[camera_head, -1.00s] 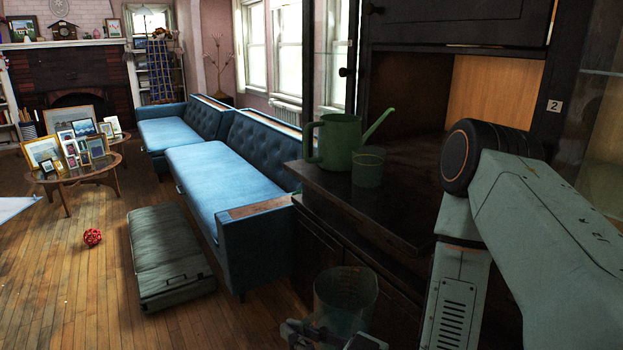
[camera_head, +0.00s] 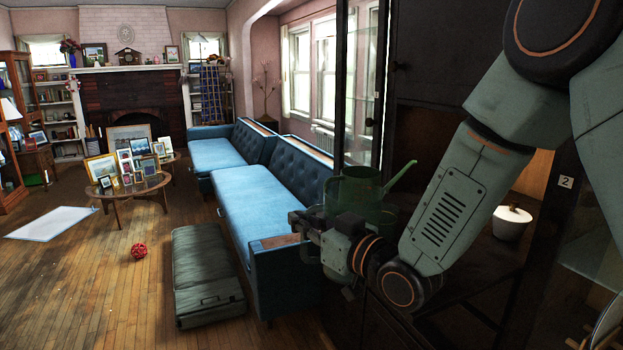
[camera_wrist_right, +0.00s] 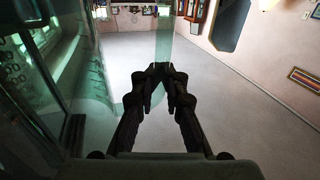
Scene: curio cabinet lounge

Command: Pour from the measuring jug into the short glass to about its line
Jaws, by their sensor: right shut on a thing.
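My right gripper (camera_head: 304,226) is raised beside the dark cabinet counter. Its fingers (camera_wrist_right: 158,88) are close together in the right wrist view. It is shut on the clear greenish measuring jug, whose see-through wall shows in the wrist view (camera_wrist_right: 164,45). In the head view the jug (camera_head: 318,212) shows only faintly behind the gripper, and its tilt and contents are hard to tell. The short glass (camera_head: 386,213) is greenish and stands on the counter in front of the green watering can (camera_head: 356,186), partly hidden by my right arm. My left gripper is not in view.
A blue sofa (camera_head: 235,195) and a grey-green case (camera_head: 206,275) stand left of the cabinet. A white lidded pot (camera_head: 511,223) sits inside the cabinet to the right. A red ball (camera_head: 138,250) lies on the open wood floor.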

